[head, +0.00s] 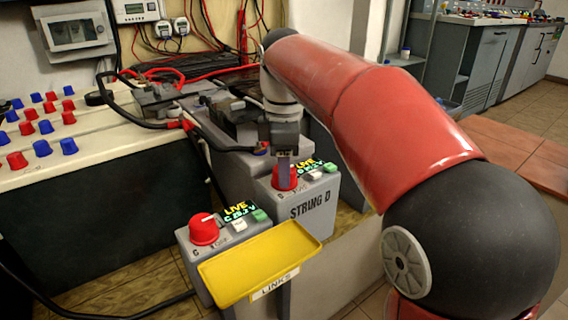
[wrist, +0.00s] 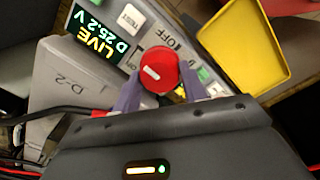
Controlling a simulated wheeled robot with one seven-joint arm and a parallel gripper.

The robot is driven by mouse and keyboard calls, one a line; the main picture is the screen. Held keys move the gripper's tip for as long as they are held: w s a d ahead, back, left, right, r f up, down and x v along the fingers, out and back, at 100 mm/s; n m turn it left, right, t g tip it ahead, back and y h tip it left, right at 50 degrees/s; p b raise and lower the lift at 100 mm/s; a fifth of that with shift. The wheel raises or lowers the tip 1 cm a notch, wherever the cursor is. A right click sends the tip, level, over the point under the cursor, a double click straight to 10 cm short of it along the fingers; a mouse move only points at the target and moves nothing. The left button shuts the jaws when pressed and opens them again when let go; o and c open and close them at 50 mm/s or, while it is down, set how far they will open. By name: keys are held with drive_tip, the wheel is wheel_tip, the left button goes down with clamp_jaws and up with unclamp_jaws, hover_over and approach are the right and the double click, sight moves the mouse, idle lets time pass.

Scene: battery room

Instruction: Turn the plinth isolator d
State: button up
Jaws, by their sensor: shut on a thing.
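The isolator d is a red knob (head: 285,180) on a grey plinth (head: 299,212) marked STRING D. In the wrist view the red knob (wrist: 160,70) has a white pointer mark, and an OFF label is beside it. The lit display (wrist: 98,36) reads LIVE D 25.2 V. My gripper (head: 284,163) comes down on the knob from above. In the wrist view my gripper (wrist: 159,84) has one finger on each side of the knob, shut on it. The fingers hide part of the plinth's face and some of its labels.
A second plinth (head: 188,250) with a red knob (head: 204,228) and a LIVE C display stands at the front left. A yellow tray (head: 262,263) labelled LINKS is close in front. Grey batteries and cables (head: 205,135) crowd behind. Red and blue knobs cover a bench at left.

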drive_tip(key=shift+r, duration=0.1)
drive_tip(key=m+p, duration=0.3)
drive_tip(key=m, duration=0.1)
drive_tip(key=shift+r, duration=0.15)
drive_tip(key=m+p, duration=0.4)
drive_tip(key=m, duration=0.1)
drive_tip(key=m+p, duration=0.2)
drive_tip(key=m, duration=0.2)
drive_tip(key=shift+m+p, duration=0.3)
drive_tip(key=shift+m, duration=0.1)
drive_tip(key=shift+w+f+m+p, duration=0.15)
drive_tip(key=shift+m+p, duration=0.6)
drive_tip(key=shift+m, duration=1.15)
drive_tip(key=shift+f, duration=0.1)
drive_tip(key=o, duration=1)
